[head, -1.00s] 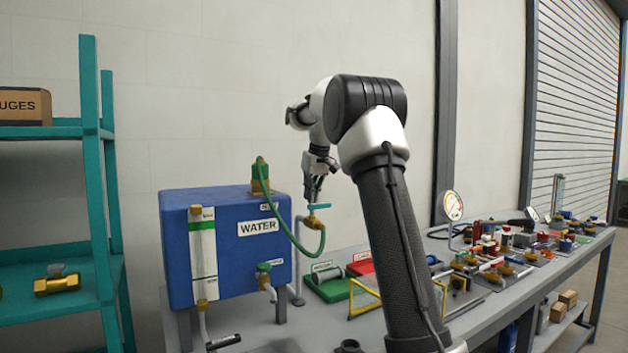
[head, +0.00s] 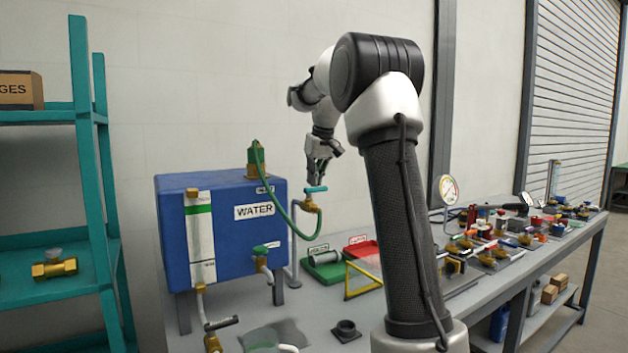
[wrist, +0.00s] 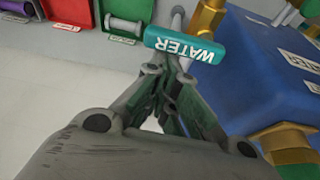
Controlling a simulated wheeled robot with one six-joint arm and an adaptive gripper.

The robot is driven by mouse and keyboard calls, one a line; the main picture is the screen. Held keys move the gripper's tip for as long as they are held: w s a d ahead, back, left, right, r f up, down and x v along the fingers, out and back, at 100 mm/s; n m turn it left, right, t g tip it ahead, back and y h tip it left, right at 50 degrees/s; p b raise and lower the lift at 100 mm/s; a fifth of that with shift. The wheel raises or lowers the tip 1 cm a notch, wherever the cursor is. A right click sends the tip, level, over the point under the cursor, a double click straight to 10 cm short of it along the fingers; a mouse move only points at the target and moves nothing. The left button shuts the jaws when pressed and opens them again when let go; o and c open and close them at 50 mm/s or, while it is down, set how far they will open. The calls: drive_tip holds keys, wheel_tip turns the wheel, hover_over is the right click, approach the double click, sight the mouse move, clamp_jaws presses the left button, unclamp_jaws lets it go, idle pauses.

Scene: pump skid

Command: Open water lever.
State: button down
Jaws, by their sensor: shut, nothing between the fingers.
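The teal water lever (head: 314,189) sits on a brass valve (head: 309,205) to the right of the blue water tank (head: 225,238). In the wrist view the lever (wrist: 185,46), marked WATER, lies crosswise just beyond my fingertips. My gripper (head: 318,182) points down right above the lever in the head view. In the wrist view my gripper (wrist: 172,68) is shut, with its fingertips together and nothing between them. The fingertips are very close to the lever; I cannot tell whether they touch it. A green hose (head: 285,215) runs from the tank top to the valve.
A second green-handled valve (head: 262,250) is on the tank's front. Green (head: 326,267) and red (head: 362,252) trays lie on the bench to the right. A yellow frame (head: 362,280) stands near them. Many small fittings crowd the bench's far right. A teal shelf (head: 60,250) stands left.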

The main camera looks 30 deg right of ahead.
drive_tip(key=shift+s+d+m, duration=0.1)
drive_tip(key=shift+s+m, duration=0.05)
drive_tip(key=shift+m, duration=0.25)
drive_tip(key=s+m, duration=0.1)
drive_tip(key=m, duration=0.1)
drive_tip(key=m+h, duration=0.1)
drive_tip(key=m, duration=0.1)
drive_tip(key=s+m+g+h, duration=0.1)
drive_tip(key=m, duration=0.1)
drive_tip(key=shift+s+d+m, duration=0.35)
drive_tip(key=shift+d+m, duration=0.05)
drive_tip(key=s+m, duration=0.1)
drive_tip(key=m, duration=0.1)
drive_tip(key=s+m+g+h, duration=0.1)
drive_tip(key=m, duration=0.1)
drive_tip(key=s+a+m+g, duration=0.1)
drive_tip(key=m, duration=0.2)
drive_tip(key=shift+h, duration=0.3)
drive_tip(key=shift+w, duration=0.1)
drive_tip(key=shift+w+a, duration=0.45)
drive_tip(key=shift+w, duration=0.15)
